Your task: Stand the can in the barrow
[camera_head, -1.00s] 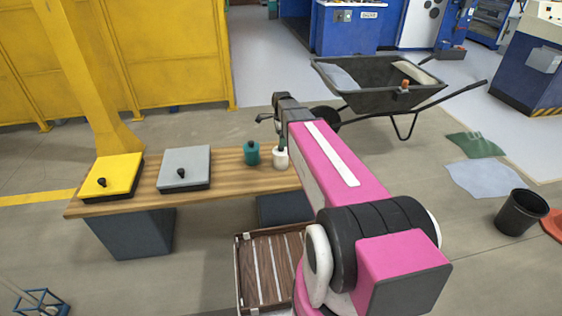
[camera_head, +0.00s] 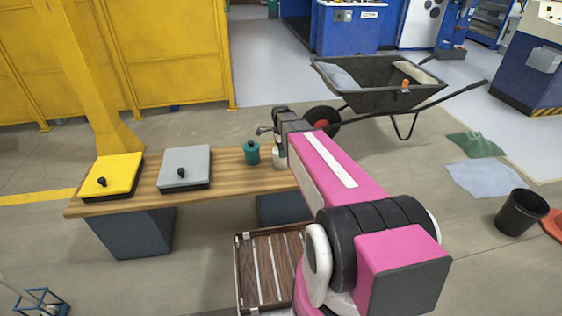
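Two small lidded cans stand upright on the wooden bench (camera_head: 230,190): a teal one (camera_head: 252,154) and a white one (camera_head: 279,161), just to its right. The white can's upper part is hidden behind my arm's dark wrist. My gripper (camera_head: 265,131) is above the cans in the picture; its fingers are small and partly hidden, so I cannot tell whether they are open or touching anything. The dark grey barrow (camera_head: 378,101) stands on the floor at the back right, with a grey sack (camera_head: 339,77) and a pale sack (camera_head: 415,73) in it.
A yellow box (camera_head: 112,174) and a grey box (camera_head: 184,166) sit on the bench's left side. A wooden crate (camera_head: 238,270) is on the floor in front. A black bucket (camera_head: 521,213) and flat sheets (camera_head: 485,178) lie at right. A yellow post (camera_head: 88,80) rises behind the bench.

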